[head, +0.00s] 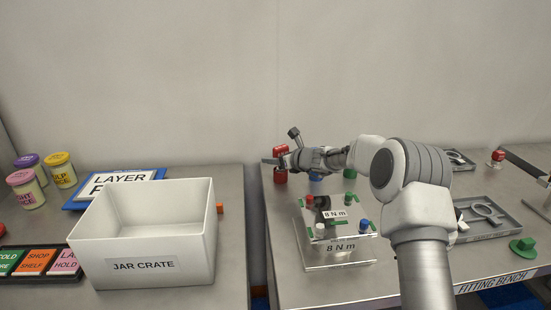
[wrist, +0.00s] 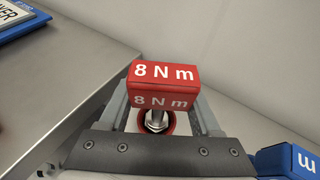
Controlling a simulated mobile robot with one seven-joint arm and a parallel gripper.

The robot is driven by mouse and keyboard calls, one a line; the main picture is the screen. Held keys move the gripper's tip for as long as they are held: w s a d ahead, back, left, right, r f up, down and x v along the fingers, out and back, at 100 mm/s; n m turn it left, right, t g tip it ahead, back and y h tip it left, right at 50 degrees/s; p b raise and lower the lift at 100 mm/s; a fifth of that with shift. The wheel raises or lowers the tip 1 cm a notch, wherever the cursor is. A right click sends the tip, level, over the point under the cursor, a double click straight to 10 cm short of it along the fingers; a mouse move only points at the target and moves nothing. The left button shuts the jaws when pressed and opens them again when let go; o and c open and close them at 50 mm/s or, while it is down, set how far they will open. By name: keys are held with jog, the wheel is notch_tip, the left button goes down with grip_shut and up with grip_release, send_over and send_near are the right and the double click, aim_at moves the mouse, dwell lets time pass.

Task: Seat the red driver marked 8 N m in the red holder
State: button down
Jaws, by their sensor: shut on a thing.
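The red driver (wrist: 163,82), marked 8 N m on its block-shaped handle, is between the fingers of my gripper (wrist: 162,108), which is shut on it. In the head view the driver (head: 281,149) is upright at the back left of the right bench, held by my gripper (head: 283,160). The red holder (head: 280,178) stands directly below it. In the wrist view the holder (wrist: 170,124) shows as a red ring around the driver's metal shaft, partly hidden by the handle and gripper. I cannot tell how deep the shaft sits.
A blue driver (wrist: 286,162) is close to the right of my gripper. A green piece (head: 350,173) stands further right. A clear stand marked 8 N m (head: 340,251) with coloured knobs is in front. A white jar crate (head: 141,264) is on the left bench (head: 235,270), across a gap.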

aim_at(285, 173)
jog(key=shift+f+b, duration=0.5)
jog(key=shift+f, duration=0.1)
grip_release()
jog(key=shift+s+d, duration=0.1)
jog(key=shift+b+v, duration=1.05)
jog(key=shift+v, duration=1.3)
jog(key=shift+r, duration=0.1)
jog(key=p+v, duration=0.1)
jog(key=v, duration=1.6)
jog(key=shift+s+d+r+p, duration=0.1)
jog(key=shift+s+r+p, duration=0.1)
jog(key=shift+p, duration=0.2)
